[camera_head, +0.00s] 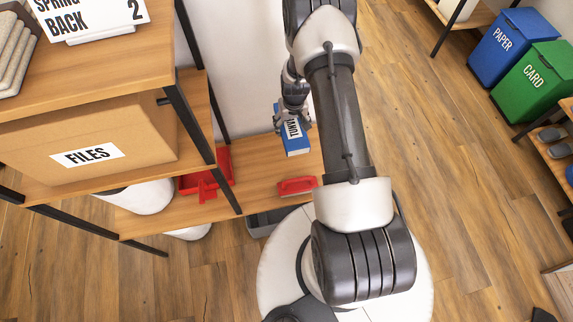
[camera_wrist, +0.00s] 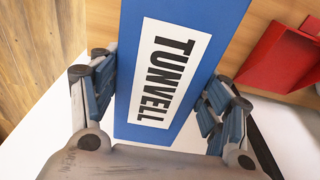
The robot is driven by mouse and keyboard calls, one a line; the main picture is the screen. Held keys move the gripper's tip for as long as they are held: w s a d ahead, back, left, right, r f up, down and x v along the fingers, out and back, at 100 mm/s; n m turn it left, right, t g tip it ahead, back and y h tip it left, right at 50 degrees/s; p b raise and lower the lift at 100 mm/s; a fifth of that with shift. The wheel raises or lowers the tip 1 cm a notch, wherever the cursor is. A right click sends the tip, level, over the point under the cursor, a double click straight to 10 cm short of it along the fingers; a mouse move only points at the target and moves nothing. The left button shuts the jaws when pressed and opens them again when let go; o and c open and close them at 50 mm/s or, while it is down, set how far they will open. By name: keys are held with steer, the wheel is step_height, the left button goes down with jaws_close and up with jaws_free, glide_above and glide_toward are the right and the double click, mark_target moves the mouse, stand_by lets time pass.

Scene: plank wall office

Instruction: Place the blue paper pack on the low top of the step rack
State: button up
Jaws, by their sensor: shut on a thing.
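The blue paper pack (camera_head: 298,146) has a white label; in the wrist view the pack (camera_wrist: 212,25) reads "TUNVELL". My gripper (camera_head: 293,118) is shut on it, with the fingers (camera_wrist: 163,92) along both sides of the pack. The step rack's low top (camera_head: 256,158) is a wooden board at the rack's right end, and it also shows in the wrist view (camera_wrist: 270,25). The pack is over this board in the head view. I cannot tell whether it touches the board.
Higher rack tiers hold a "FILES" box (camera_head: 88,150) and a white sign. Blue (camera_head: 507,42) and green bins stand far right.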

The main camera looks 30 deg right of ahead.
steer(key=f+b, duration=0.2)
steer(key=f, duration=0.5)
steer(key=f+b, duration=0.2)
steer(key=f, duration=0.5)
steer(key=f+b, duration=0.2)
steer(key=f, duration=0.4)
steer(key=shift+d+f+b, duration=0.3)
steer(key=shift+f+b, duration=0.05)
steer(key=shift+f, duration=0.05)
steer(key=shift+f, duration=0.2)
steer(key=o, duration=1.4)
